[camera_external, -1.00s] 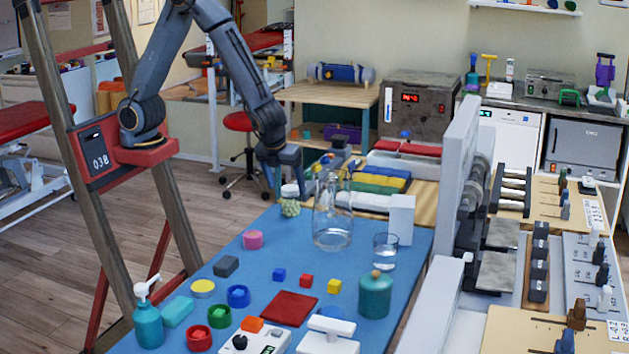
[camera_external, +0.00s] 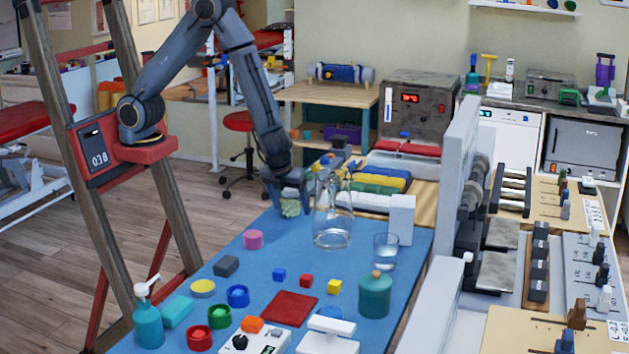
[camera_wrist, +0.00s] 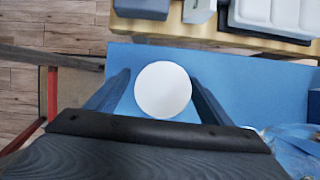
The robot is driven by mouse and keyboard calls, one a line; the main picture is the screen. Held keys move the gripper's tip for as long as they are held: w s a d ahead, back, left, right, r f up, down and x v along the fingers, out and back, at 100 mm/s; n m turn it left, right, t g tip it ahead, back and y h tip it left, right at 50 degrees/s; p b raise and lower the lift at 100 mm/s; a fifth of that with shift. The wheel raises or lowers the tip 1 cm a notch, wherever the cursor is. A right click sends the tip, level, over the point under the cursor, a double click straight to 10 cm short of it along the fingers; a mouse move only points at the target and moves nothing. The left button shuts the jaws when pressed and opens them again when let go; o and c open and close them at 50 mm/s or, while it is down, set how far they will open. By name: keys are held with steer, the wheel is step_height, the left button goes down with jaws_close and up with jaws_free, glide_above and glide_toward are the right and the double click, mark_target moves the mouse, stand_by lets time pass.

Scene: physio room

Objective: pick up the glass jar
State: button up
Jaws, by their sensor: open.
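The glass jar (camera_external: 291,209) is small, with greenish contents, and stands at the far left edge of the blue table top (camera_external: 262,262). Its white round lid (camera_wrist: 163,90) shows from above in the wrist view. My gripper (camera_external: 288,199) is lowered over the jar and open. In the wrist view one finger is on each side of the lid, with blue table visible in the gaps. The jar's upper part is mostly hidden by my gripper in the external view.
A clear glass flask (camera_external: 332,215) stands close to the right of the jar. A pink cylinder (camera_external: 253,239) is nearer the front. Rolled towels (camera_external: 375,183) lie behind.

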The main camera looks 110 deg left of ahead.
steer(key=c, duration=1.4)
